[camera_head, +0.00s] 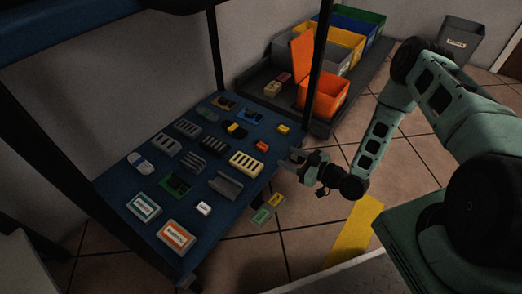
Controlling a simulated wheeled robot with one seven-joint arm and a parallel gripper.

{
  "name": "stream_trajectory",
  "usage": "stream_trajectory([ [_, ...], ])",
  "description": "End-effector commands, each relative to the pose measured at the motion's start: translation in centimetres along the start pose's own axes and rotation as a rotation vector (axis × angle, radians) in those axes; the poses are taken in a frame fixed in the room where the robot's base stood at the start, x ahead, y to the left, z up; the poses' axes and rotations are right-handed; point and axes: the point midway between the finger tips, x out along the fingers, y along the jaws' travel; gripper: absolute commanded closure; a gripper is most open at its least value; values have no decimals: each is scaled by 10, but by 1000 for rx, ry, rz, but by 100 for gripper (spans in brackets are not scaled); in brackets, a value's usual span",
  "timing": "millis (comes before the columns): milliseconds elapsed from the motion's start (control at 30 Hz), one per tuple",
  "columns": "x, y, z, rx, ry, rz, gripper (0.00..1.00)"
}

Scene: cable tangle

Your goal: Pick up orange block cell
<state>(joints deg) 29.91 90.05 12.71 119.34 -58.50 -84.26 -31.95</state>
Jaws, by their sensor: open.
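A small orange-yellow block (283,128) lies near the right edge of the blue tabletop (118,180); it looks like the orange block cell, though its exact type is too small to tell. A second yellow-orange block with black parts (236,130) lies to its left. My gripper (294,160) is open and appears empty. It is at the table's right edge, below the small block in the picture and apart from it. The fingertips are small and dark here, so their height above the table is hard to judge.
Several small parts, a cream slotted block (246,164) and a grey bracket (225,185) crowd the tabletop. A dark post (318,65) rises at the table's far right. Behind it stand an orange bin (328,97) and other coloured bins.

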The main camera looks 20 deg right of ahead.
Motion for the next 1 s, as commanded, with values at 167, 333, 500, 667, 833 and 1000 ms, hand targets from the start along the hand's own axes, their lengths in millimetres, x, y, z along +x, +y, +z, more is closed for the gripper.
stream_trajectory([
  [167,37,0,4,-2,2,-2,48],
  [333,56,0,2,-1,0,0,48],
  [500,65,1,3,0,-1,-1,48],
  [667,83,4,8,-2,1,-1,48],
  [833,104,5,7,-2,1,-1,48],
  [1000,111,5,4,0,-2,0,48],
])
